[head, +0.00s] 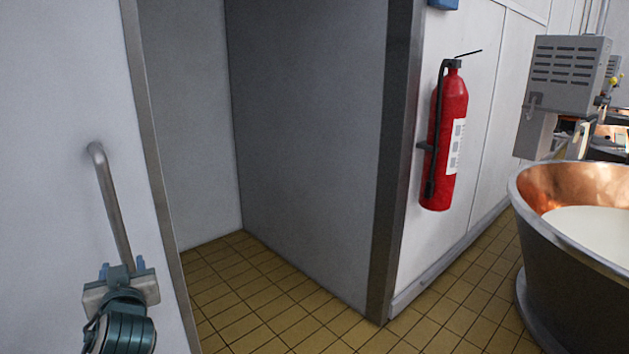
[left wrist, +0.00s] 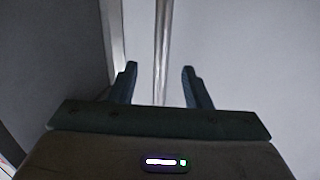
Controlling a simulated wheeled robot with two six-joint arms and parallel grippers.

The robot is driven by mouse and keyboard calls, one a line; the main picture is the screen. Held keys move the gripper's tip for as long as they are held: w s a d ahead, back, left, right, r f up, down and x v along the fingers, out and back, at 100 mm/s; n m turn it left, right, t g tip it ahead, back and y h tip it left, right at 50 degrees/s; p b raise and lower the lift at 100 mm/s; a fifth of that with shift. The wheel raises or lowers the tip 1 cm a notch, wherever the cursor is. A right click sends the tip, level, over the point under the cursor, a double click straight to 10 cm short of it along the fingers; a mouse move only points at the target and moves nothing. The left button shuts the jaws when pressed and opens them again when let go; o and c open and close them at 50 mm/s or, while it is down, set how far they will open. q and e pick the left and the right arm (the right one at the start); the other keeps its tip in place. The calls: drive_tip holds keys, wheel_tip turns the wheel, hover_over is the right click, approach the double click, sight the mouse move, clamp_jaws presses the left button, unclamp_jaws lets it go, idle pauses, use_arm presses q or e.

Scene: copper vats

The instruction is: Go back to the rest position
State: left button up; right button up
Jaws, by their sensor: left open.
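My left gripper (head: 126,268) is in the lower left of the head view, in front of a white door panel (head: 60,130) near the lower end of its grey bar handle (head: 112,205). In the left wrist view, my left gripper (left wrist: 159,72) is open, with its two fingers apart. The bar handle (left wrist: 162,45) runs up the picture between the fingers, with a gap on both sides. I cannot tell how deep it lies between them. My right gripper is not in view.
Right of the panel's metal edge is an open, empty recess (head: 305,130) with a tiled floor (head: 260,300). A red fire extinguisher (head: 446,140) hangs on the wall beyond. A copper-lined vat (head: 570,280) with white liquid and a grey machine box (head: 568,75) stand at the right.

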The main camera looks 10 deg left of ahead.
use_arm(q)
drive_tip(key=s+d+f+m+g+h, duration=0.25)
drive_tip(key=s+f, duration=0.25)
drive_tip(key=f, duration=0.5)
drive_tip(key=s+d+f+m+g+h, duration=0.25)
drive_tip(key=s+d+f, duration=0.2)
drive_tip(key=f, duration=0.65)
drive_tip(key=s+d+f+m+g+h, duration=0.1)
drive_tip(key=s+d+f+g+h, duration=0.2)
drive_tip(key=s+f, duration=0.4)
drive_tip(key=s+d+f+m+g+h, duration=0.15)
drive_tip(key=s+d+f, duration=0.3)
drive_tip(key=s, duration=0.55)
wheel_tip(320, 180, down, 30)
drive_tip(key=a+g, duration=0.2)
drive_tip(key=a, duration=0.1)
drive_tip(key=s+f, duration=1.6)
drive_tip(key=f, duration=0.2)
drive_tip(key=shift+a+f+g, duration=0.2)
drive_tip(key=shift+a+g, duration=0.25)
drive_tip(key=shift+c, duration=0.4)
